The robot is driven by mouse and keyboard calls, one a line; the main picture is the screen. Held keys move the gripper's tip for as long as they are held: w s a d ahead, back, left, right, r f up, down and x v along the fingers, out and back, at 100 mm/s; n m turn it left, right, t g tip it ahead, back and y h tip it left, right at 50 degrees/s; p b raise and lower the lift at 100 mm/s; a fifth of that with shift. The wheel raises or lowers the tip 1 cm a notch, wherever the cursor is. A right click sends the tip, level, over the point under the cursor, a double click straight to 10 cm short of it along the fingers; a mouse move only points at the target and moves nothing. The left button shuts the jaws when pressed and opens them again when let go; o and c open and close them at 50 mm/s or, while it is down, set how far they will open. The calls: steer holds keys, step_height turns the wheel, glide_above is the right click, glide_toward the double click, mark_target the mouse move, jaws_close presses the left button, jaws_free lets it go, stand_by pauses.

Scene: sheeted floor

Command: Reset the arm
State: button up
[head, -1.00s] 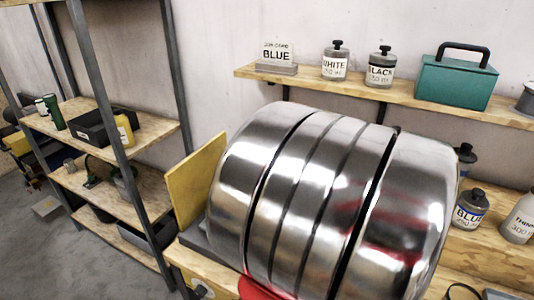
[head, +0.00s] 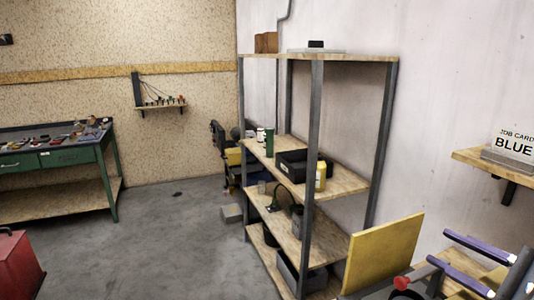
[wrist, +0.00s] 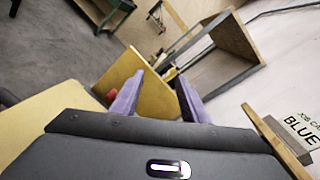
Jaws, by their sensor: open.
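My gripper (head: 438,246) is at the lower right of the head view, with two purple-lined fingers apart and nothing between them. In the wrist view my gripper (wrist: 159,76) also shows open and empty. A yellow panel (head: 383,256) stands upright behind the fingertips, and it also shows between and beyond the fingers in the wrist view (wrist: 150,92). I cannot tell how far the fingertips are from the panel.
A shelf rack (head: 325,180) with bottles and a black bin (head: 292,165) stands left of the gripper. A job card reading BLUE (head: 512,145) sits on a wall shelf (head: 470,156) at right. A green workbench (head: 75,158) and red box (head: 17,265) are at left, with open floor between.

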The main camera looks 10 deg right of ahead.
steer(key=w+a+n+g+y, duration=0.2)
steer(key=w+a+n+g, duration=0.3)
steer(key=a, duration=0.4)
steer(key=w+a+n+g+y, duration=0.1)
steer(key=w+a+n+g, duration=0.2)
steer(key=w+a+n, duration=0.5)
steer(key=s+a+f+n+g+h, duration=0.2)
steer(key=s+a+f+n+h, duration=0.5)
steer(key=s+a+f+n, duration=0.4)
steer(key=shift+s+a+f+n+g, duration=0.15)
steer(key=shift+s+a+n+g, duration=0.35)
steer(key=shift+s+a, duration=0.65)
steer(key=shift+s, duration=0.15)
steer(key=shift+c, duration=0.3)
